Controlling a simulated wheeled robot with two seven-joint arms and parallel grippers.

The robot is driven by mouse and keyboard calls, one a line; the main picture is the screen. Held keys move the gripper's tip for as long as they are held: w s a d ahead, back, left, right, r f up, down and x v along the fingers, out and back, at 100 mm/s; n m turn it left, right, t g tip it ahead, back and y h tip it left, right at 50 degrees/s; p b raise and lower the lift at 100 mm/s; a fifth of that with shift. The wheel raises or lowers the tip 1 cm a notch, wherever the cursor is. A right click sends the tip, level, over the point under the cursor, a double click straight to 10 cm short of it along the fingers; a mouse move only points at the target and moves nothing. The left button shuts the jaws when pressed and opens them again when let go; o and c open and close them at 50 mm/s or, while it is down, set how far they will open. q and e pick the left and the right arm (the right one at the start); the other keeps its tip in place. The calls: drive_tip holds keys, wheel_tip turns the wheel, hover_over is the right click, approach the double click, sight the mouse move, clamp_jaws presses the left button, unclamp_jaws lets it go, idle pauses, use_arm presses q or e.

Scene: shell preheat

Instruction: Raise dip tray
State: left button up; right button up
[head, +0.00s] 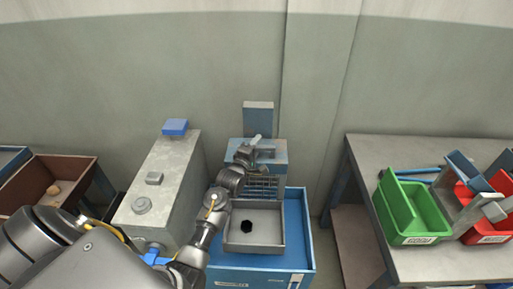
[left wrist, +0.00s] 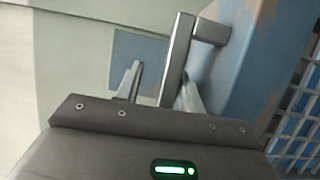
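A blue dip station stands in the middle of the head view, with a blue carriage (head: 273,156) on its column (head: 258,118). A wire grid (head: 263,186) shows below the carriage, above a grey square basin (head: 281,235) with a black spot inside. I cannot tell which part is the dip tray. My left gripper (head: 256,146) is at the carriage. In the left wrist view a grey metal handle bar (left wrist: 178,58) stands between the open fingers (left wrist: 160,88), nearer the right finger, with a gap to the left finger. My right gripper is not in view.
A grey box-shaped unit (head: 166,185) with a blue block (head: 175,127) stands left of the station. A brown bin (head: 75,170) is farther left. At right, a grey table (head: 390,153) bears a green bin (head: 412,212) and a red bin (head: 490,233).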

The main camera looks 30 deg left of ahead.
use_arm(q)
drive_tip(key=shift+f, duration=0.2)
drive_tip(key=shift+s+d+f, duration=0.1)
drive_tip(key=shift+s, duration=0.2)
drive_tip(key=s+d+b, duration=0.1)
drive_tip(key=s, duration=0.9)
drive_tip(key=shift+b, duration=0.35)
drive_tip(key=shift+s, duration=0.1)
